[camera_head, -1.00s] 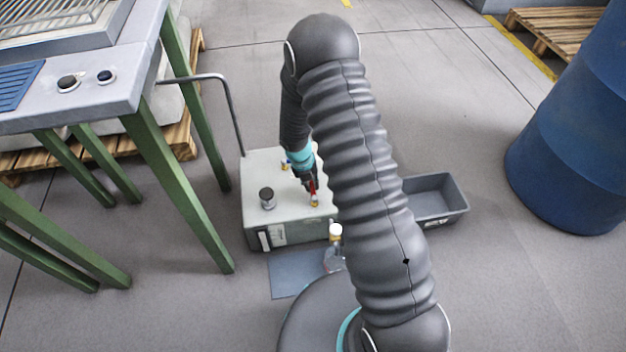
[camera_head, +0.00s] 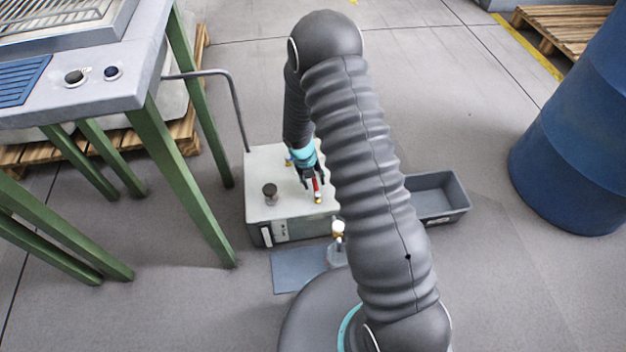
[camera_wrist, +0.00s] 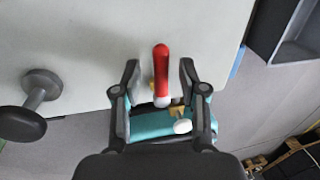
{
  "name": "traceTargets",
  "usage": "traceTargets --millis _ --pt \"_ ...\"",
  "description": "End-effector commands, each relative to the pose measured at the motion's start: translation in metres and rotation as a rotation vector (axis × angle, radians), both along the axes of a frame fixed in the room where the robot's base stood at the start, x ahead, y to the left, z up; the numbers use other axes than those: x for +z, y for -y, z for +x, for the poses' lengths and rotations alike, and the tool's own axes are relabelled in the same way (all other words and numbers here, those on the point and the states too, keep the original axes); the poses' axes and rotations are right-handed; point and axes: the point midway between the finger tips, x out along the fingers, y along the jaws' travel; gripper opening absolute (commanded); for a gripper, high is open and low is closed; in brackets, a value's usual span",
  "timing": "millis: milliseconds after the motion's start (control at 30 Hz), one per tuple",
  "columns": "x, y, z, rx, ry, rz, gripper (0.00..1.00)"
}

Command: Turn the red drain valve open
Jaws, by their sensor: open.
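The red drain valve handle (camera_wrist: 161,72) stands between the two open fingers of my gripper (camera_wrist: 160,78) in the wrist view, with a visible gap on each side. The valve is at the front right part of a pale grey box-shaped tank (camera_head: 262,222). My arm hides the tank's right side in the head view.
A dark knob on a post (camera_head: 270,192) stands left of the valve on the tank. A grey bin (camera_head: 440,212) lies to the right. A green-legged table (camera_head: 190,180) stands left, a blue barrel (camera_head: 570,150) right.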

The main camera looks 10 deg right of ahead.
Motion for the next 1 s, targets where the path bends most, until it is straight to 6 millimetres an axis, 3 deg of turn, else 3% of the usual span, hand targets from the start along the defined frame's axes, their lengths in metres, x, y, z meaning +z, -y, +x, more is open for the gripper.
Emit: traceTargets --millis 267,733,1000 --pt "0.018 -0.003 0.001 0.0 0.003 0.0 0.42" --pt "0.101 -0.021 0.0 0.002 0.003 0.0 0.42" --pt "0.118 -0.024 0.0 0.001 0.0 0.0 0.42"
